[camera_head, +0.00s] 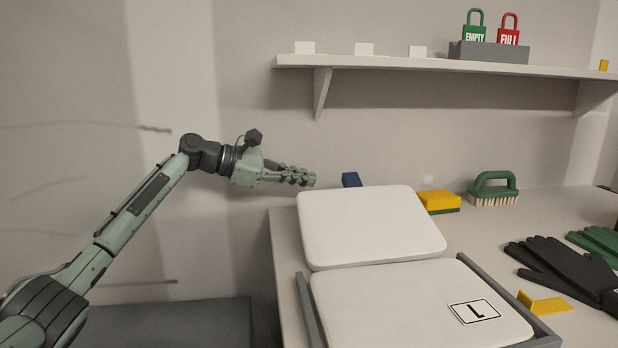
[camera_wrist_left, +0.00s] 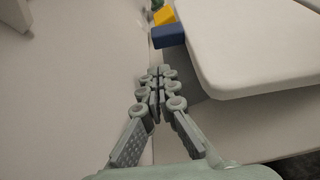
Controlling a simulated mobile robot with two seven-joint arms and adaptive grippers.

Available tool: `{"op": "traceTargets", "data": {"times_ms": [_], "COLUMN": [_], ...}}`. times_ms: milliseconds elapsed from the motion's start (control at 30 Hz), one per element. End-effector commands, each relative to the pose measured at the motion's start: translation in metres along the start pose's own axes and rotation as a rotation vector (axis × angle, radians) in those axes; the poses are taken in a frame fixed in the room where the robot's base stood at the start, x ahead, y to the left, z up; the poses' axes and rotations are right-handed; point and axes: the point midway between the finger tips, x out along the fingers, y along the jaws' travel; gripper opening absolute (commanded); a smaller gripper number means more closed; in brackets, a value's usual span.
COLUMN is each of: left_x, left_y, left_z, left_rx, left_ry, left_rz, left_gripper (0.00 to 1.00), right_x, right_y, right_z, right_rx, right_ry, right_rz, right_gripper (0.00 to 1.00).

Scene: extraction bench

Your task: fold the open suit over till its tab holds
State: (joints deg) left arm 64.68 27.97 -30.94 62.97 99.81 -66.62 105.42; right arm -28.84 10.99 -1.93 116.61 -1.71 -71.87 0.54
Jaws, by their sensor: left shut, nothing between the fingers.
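The open suit shows in the head view as two white padded panels. Its front panel (camera_head: 415,307) lies flat in a grey frame and bears a label with the letter L. Its back panel (camera_head: 370,226) lies behind, slightly tilted, and also shows in the wrist view (camera_wrist_left: 255,45). A small blue block (camera_head: 351,180) sits at the back panel's far edge, perhaps the tab; it also shows in the wrist view (camera_wrist_left: 168,35). My left gripper (camera_head: 311,180) is shut and empty, left of the blue block and apart from it. My right gripper is out of view.
A yellow and green sponge (camera_head: 438,202) and a green brush (camera_head: 493,190) stand behind the suit. Black gloves (camera_head: 565,268) and a yellow wedge (camera_head: 543,304) lie on the right. A shelf (camera_head: 440,67) with a padlock holder (camera_head: 489,52) hangs above.

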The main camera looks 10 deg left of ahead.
Motion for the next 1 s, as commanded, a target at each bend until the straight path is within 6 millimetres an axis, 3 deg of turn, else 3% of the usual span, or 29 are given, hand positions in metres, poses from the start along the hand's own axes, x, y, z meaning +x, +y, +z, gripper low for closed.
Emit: {"op": "traceTargets", "data": {"times_ms": [200,400,1000], "left_x": [0.042,0.065,0.069], "left_y": [0.0,0.0,0.001], "left_z": [0.002,0.001,0.003], "left_rx": [0.0,0.001,0.02], "left_ry": [-0.002,-0.001,-0.001], "left_rz": [-0.002,-0.001,0.007], "left_gripper": [0.0,0.0,0.0], "right_x": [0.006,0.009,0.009], "right_y": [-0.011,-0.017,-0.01], "right_z": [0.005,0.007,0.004], "right_rx": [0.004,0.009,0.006], "right_ry": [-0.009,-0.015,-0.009], "right_rz": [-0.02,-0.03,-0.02], "right_gripper": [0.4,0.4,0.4]}}
